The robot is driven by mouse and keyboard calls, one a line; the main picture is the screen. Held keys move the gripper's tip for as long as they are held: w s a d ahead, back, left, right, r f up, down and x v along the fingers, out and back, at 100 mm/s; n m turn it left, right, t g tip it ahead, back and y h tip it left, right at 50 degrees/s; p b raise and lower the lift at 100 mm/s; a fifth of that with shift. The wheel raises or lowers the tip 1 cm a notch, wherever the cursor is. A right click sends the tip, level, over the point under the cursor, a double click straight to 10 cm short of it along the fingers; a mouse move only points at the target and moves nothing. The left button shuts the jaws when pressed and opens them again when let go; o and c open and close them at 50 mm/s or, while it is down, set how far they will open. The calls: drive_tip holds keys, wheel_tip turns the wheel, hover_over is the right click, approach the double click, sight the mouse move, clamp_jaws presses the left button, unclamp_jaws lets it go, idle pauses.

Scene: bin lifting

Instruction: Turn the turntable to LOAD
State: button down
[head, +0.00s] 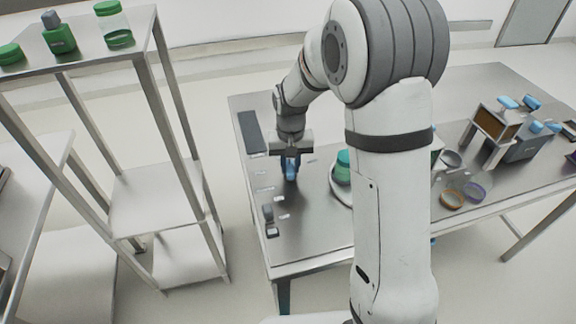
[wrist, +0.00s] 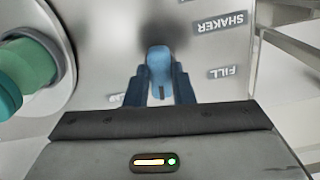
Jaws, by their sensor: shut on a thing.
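My gripper (wrist: 158,88) points down at the steel table, its dark blue fingers shut on a light blue knob (wrist: 159,62). A dark slot shows on the knob's near side. In the head view my gripper (head: 290,168) is over the table's left part, left of the turntable. The turntable (wrist: 62,25) is a pale round disc with a green jar (wrist: 30,62) on it. In the head view its rim (head: 336,190) is partly hidden by my arm. Around the knob are a SHAKER label (wrist: 221,22), a FILL label (wrist: 223,72) and a label (wrist: 124,98) mostly hidden by a finger.
A dark pad (head: 250,132) lies at the table's left edge, and small black blocks (head: 268,213) sit nearer. A shelf (head: 85,50) with green-lidded containers stands at left. At right are a brown-fronted box (head: 496,124), rings (head: 452,199) and blue-topped items.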

sight(290, 167)
drive_tip(key=shift+w+r+n, duration=0.15)
drive_tip(key=shift+n, duration=0.75)
drive_tip(key=c, duration=1.7)
unclamp_jaws()
drive_tip(key=o, duration=0.5)
drive_tip(key=shift+c, duration=0.2)
wheel_tip(290, 167, up, 8)
drive_tip(key=shift+f+b, duration=0.2)
drive_tip(key=shift+b, duration=0.15)
